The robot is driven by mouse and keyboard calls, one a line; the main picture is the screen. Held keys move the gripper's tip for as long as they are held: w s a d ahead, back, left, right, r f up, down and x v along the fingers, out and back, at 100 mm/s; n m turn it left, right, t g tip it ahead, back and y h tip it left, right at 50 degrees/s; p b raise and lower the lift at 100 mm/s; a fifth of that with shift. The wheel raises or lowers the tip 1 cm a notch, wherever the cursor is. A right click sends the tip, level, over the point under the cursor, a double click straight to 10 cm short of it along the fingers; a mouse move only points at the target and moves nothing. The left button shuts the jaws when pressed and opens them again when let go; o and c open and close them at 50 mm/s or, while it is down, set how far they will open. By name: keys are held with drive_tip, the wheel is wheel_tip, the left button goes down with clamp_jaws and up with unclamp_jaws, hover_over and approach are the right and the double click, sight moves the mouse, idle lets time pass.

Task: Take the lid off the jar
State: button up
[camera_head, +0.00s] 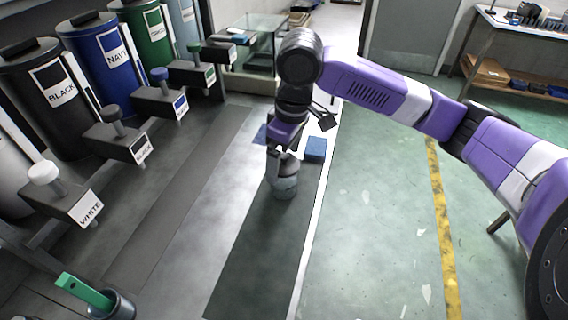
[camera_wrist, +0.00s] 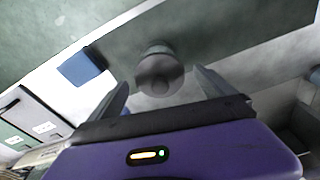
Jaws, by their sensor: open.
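The jar (camera_head: 285,189) is a small grey-teal cylinder standing upright on the dark strip, directly below my gripper (camera_head: 284,158) in the head view. In the wrist view, its round grey lid (camera_wrist: 160,75) shows between my two spread fingers (camera_wrist: 162,84), with the jar body (camera_wrist: 158,50) beyond it. The lid looks seated on the jar. My gripper is open and points down at the lid. I cannot tell whether either finger touches it. In the head view the gripper mostly hides the lid.
A blue block (camera_head: 315,148) lies close behind the jar to the right; it also shows in the wrist view (camera_wrist: 82,67). Labelled bins, including black (camera_head: 58,110) and navy (camera_head: 110,75), line the left. A cup (camera_head: 122,308) holds a green item (camera_head: 85,291). The dark strip's near part is clear.

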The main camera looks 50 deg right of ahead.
drive_tip(key=c, duration=1.4)
drive_tip(key=shift+r, duration=0.1)
